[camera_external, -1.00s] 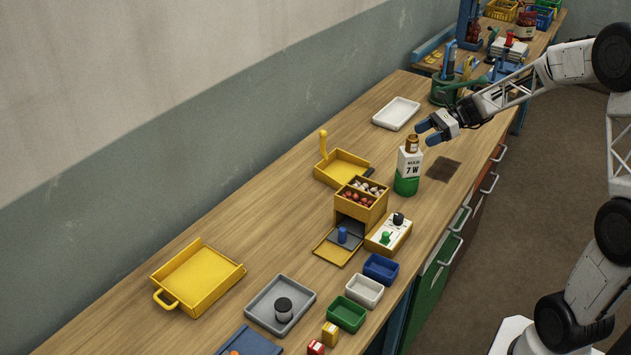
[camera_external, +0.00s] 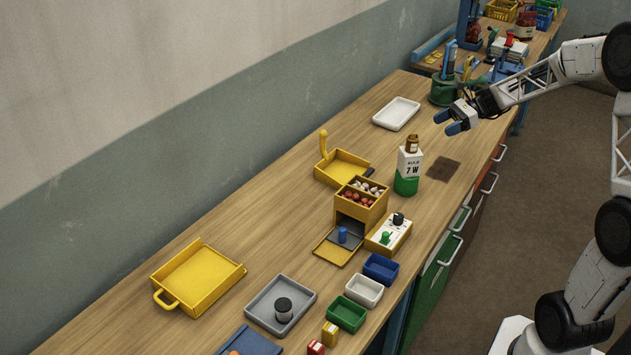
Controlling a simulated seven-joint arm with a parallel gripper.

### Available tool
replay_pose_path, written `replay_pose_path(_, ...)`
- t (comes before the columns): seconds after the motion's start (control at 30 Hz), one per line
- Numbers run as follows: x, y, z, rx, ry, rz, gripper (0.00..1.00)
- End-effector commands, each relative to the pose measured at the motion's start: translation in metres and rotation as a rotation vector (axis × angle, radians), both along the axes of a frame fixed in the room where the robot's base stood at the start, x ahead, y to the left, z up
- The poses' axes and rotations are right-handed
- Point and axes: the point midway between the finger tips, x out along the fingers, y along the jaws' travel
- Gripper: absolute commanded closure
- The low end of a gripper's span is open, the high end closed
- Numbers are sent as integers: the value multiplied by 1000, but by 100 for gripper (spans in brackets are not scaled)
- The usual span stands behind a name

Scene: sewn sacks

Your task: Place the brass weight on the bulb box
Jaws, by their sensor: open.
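The bulb box (camera_external: 408,172) is a white and green carton marked 7 W, standing upright on the bench. The brass weight (camera_external: 412,144) is a small brown-gold knobbed cylinder and sits upright on top of the box. My gripper (camera_external: 445,123) has blue fingertips and is open and empty. It is above and to the right of the weight, apart from it, with its fingers pointing left. Nothing hides the weight or the box front.
A white tray (camera_external: 396,114) lies behind the box. A yellow scoop tray (camera_external: 344,167) and a yellow bin of bulbs (camera_external: 361,204) stand to the left. A green round holder (camera_external: 444,90) is near my gripper. A dark square patch (camera_external: 443,169) lies right of the box.

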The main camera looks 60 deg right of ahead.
Motion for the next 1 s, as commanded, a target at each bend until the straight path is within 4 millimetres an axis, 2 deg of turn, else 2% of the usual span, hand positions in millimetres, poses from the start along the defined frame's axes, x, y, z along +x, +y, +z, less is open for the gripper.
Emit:
replay_pose_path(0.37,0,2,0,-4,0,3,32)
replay_pose_path(0.53,-1,19,3,-42,-2,42,32)
replay_pose_path(0.67,-5,47,7,-111,-9,111,32)
replay_pose_path(0.87,-20,109,14,-280,-34,280,32)
replay_pose_path(1.0,-37,154,18,-413,-65,422,32)
